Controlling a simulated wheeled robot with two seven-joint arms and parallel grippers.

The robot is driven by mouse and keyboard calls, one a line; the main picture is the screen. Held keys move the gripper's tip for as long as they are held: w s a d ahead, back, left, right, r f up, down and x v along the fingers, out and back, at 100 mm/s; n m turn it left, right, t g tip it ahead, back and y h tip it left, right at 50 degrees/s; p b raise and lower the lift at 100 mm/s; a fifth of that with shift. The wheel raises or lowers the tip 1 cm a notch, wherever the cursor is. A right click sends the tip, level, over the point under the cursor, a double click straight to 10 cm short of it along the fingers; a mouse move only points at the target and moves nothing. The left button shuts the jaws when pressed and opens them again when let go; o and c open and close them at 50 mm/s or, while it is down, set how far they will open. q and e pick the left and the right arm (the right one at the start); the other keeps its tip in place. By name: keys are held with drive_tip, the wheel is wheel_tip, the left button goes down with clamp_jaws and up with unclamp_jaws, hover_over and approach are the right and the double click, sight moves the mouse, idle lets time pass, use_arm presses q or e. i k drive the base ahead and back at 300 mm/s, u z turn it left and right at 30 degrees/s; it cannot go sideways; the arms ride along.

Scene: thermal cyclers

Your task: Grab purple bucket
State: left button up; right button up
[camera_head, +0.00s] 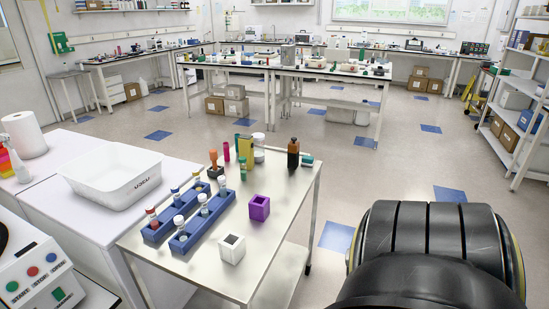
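A small purple square bucket (257,212) with an open top stands upright on the steel cart (203,263), near the middle of its top. A white bucket (231,252) of similar shape stands in front of it, slightly left and apart. Two blue racks (205,227) with capped vials lie to its left. Neither gripper is in view. A large black rounded link, which looks like part of my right arm, fills the lower right corner and is apart from the bucket.
Several bottles and tubes, including a brown bottle (293,157), stand at the cart's back. A white tub (113,179) sits on the white counter to the left. A device with coloured buttons (42,276) is at lower left. Floor right of the cart is clear.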

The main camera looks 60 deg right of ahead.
sight(259, 206)
drive_tip(key=z, duration=0.4)
drive_tip(key=k, duration=0.1)
drive_tip(key=z, duration=1.6)
drive_tip(key=i, duration=0.15)
drive_tip(key=u, duration=0.2)
